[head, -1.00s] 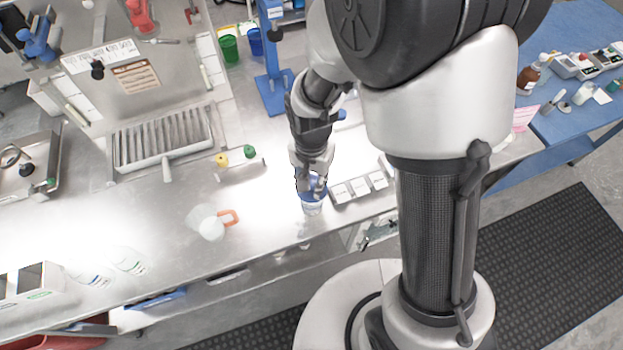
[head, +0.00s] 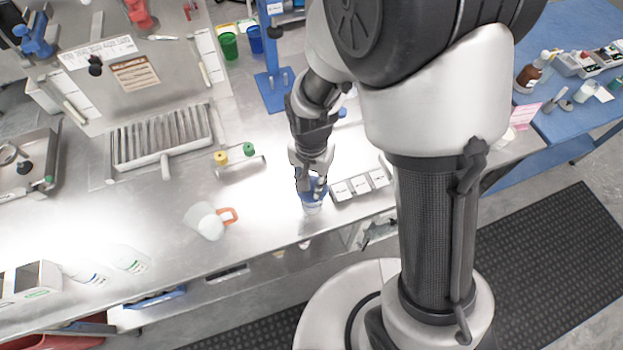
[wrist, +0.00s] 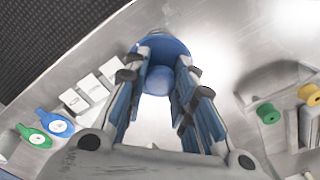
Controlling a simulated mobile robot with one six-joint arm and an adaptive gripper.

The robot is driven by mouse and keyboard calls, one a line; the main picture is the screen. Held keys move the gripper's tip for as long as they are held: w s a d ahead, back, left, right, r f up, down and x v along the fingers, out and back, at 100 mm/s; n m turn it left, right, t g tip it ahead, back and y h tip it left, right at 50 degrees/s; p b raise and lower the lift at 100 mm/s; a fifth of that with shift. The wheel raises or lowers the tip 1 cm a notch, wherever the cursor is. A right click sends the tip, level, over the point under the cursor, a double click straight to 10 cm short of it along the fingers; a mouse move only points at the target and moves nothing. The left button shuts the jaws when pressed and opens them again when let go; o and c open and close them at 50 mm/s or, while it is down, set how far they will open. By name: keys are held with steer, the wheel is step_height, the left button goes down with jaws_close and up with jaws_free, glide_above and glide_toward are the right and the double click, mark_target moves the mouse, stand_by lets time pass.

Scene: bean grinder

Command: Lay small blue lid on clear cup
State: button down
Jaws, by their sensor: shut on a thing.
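The small blue lid (head: 312,192) is at my gripper's fingertips in the head view. In the wrist view the lid's blue rim (wrist: 168,44) and rounded knob (wrist: 158,80) show between the fingers. My gripper (wrist: 160,75) is shut on the lid and points down. The clear cup (head: 312,209) stands on the steel counter directly below the lid, near the front edge. The lid sits at the cup's top; I cannot tell whether it touches the rim.
A rack with white labelled blocks (head: 360,187) stands close to the right of the cup. A clear jug with an orange handle (head: 211,224) is to the left. Yellow and green knobs (head: 235,154) lie behind it. The counter between jug and cup is clear.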

steer(key=shift+f+b, duration=0.3)
steer(key=shift+f, duration=0.05)
stand_by(0.3)
stand_by(0.6)
steer(key=c, duration=1.3)
jaws_free()
steer(key=shift+o, duration=0.7)
steer(key=o, duration=0.5)
steer(key=shift+c, duration=0.2)
steer(key=shift+r, duration=0.15)
steer(key=shift+r+p, duration=2.55)
steer(key=shift+r, duration=0.35)
